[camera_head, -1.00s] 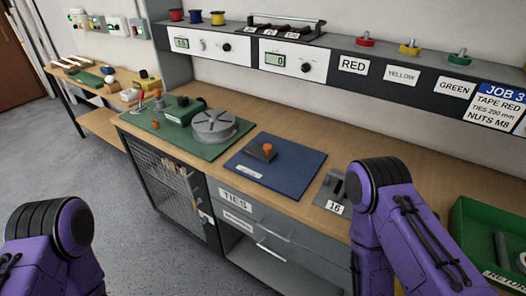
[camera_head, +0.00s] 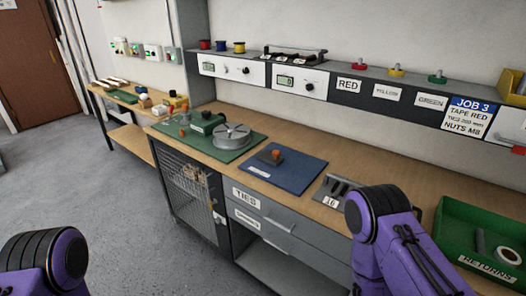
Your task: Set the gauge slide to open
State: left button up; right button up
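No part in view is labelled as a gauge slide. A dark block with an orange knob (camera_head: 272,155) sits on a blue mat (camera_head: 291,179) in the middle of the bench; I cannot tell whether it is the slide, or its setting. A grey slotted block marked 16 (camera_head: 334,190) stands to the right of the mat, partly close behind my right arm. Only purple links of my two arms show, at the bottom left and bottom right. Neither gripper is in view.
A green mat (camera_head: 203,151) with a round grey fixture (camera_head: 231,136) lies left of the blue mat. A green returns bin (camera_head: 452,232) stands at the right. A shelf with two meter panels (camera_head: 302,83) runs behind. Bare wood lies between.

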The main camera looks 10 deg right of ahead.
aim_at(274, 159)
jog(key=u, duration=0.7)
jog(key=i, duration=0.75)
jog(key=z, duration=0.95)
